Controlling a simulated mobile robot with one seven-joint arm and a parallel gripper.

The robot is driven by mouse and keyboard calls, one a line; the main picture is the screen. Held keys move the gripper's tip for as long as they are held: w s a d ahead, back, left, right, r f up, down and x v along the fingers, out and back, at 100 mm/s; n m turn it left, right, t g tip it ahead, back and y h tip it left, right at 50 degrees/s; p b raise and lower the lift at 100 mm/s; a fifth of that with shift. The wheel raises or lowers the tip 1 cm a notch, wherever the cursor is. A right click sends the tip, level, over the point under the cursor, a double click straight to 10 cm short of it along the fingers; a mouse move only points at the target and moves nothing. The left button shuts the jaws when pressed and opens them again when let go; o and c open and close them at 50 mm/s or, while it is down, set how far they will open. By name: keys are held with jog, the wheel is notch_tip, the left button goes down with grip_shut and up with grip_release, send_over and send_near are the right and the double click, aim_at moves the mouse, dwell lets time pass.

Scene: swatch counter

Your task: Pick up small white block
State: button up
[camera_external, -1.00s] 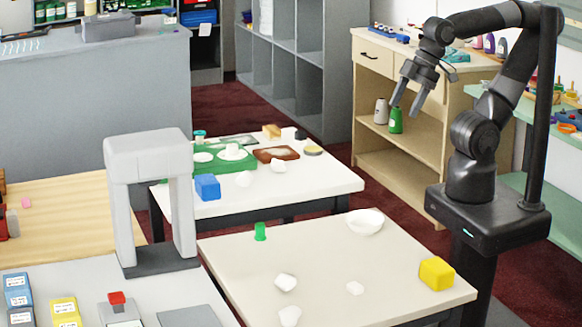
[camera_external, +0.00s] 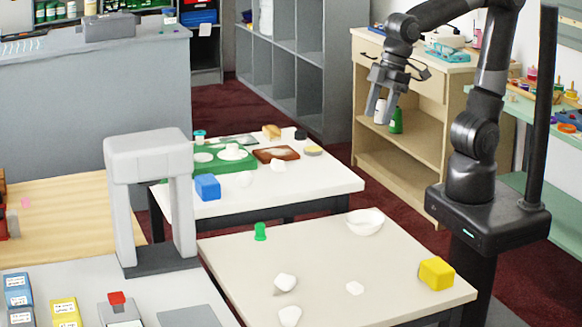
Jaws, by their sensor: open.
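A small white block (camera_external: 355,288) lies on the near cream table (camera_external: 330,255), right of its middle. Two larger white lumps, one (camera_external: 285,283) at the table's left front and one (camera_external: 290,316) at its front edge, lie to the left of it. My gripper (camera_external: 377,118) is high up, behind the near table in the picture, in front of the wooden cabinet. Its fingers are apart and point down, with nothing visible between them. It is well away from the small white block.
The near table also holds a white bowl (camera_external: 365,222), a green cup (camera_external: 260,232) and a yellow block (camera_external: 436,273). The far table carries a blue block (camera_external: 207,187) and a green tray (camera_external: 208,167). A grey arch-shaped stand (camera_external: 150,150) rises at the left.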

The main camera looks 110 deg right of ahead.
jog(key=w+a+f+g, duration=0.1)
jog(key=w+a+f, duration=0.2)
jog(key=w+a, duration=0.35)
jog(key=n+g, duration=0.1)
jog(key=g, duration=0.2)
send_over(355, 285)
jog(key=shift+h, duration=0.3)
jog(key=f, duration=2.1)
jog(key=shift+w+d+f, duration=0.1)
jog(key=shift+d+f, duration=0.15)
jog(key=shift+d, duration=0.05)
jog(key=f, duration=0.5)
jog(key=shift+a, duration=0.35)
jog(key=c, duration=1.1)
